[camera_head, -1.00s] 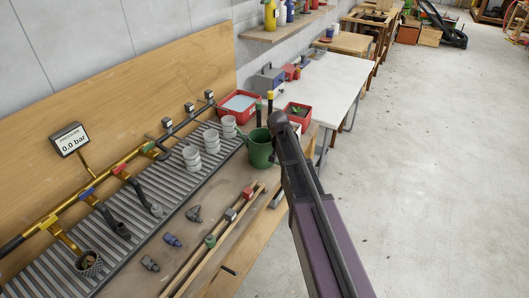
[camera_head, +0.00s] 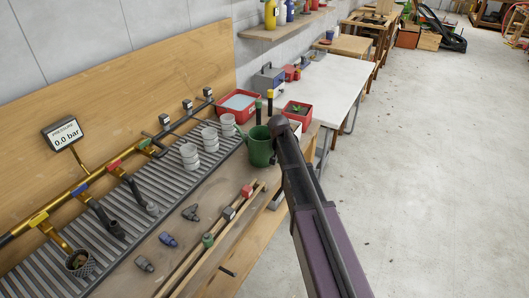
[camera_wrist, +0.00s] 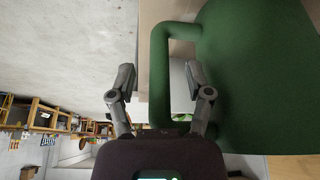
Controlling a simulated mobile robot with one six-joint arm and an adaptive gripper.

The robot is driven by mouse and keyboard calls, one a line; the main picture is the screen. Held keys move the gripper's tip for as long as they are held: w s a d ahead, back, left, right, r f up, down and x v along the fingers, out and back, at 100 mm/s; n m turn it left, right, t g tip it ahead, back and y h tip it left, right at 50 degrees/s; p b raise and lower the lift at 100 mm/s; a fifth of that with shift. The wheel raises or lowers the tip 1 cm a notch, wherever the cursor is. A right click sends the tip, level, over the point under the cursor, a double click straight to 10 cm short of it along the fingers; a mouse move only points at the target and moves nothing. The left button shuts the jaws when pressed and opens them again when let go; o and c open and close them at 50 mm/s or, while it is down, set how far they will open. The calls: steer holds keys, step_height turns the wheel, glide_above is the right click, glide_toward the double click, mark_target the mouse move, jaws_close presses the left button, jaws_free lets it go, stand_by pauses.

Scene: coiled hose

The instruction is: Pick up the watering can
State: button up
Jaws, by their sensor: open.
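The green watering can (camera_head: 259,148) stands at the far right end of the workbench in the head view, partly hidden by my arm. In the wrist view its large green body (camera_wrist: 262,75) fills the right side, and its handle (camera_wrist: 160,75) forms a squared loop. My gripper (camera_wrist: 160,78) is open, with one finger on each side of the handle's upright bar. Gaps show between the bar and both fingers. In the head view my gripper's fingers are hidden behind the end of my arm, right beside the can.
Grey cups (camera_head: 190,157) stand on the slatted drain rack left of the can. A red tray (camera_head: 238,106) and a red planter (camera_head: 298,112) are behind it. Fittings and wooden rails (camera_head: 205,248) lie in front. The concrete floor (camera_head: 420,180) at right is clear.

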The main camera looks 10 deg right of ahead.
stand_by(0.5)
jaws_close()
steer(key=shift+r, duration=0.2)
step_height(320, 180, up, 10)
steer(key=p, duration=1)
steer(key=shift+f, duration=0.2)
stand_by(0.6)
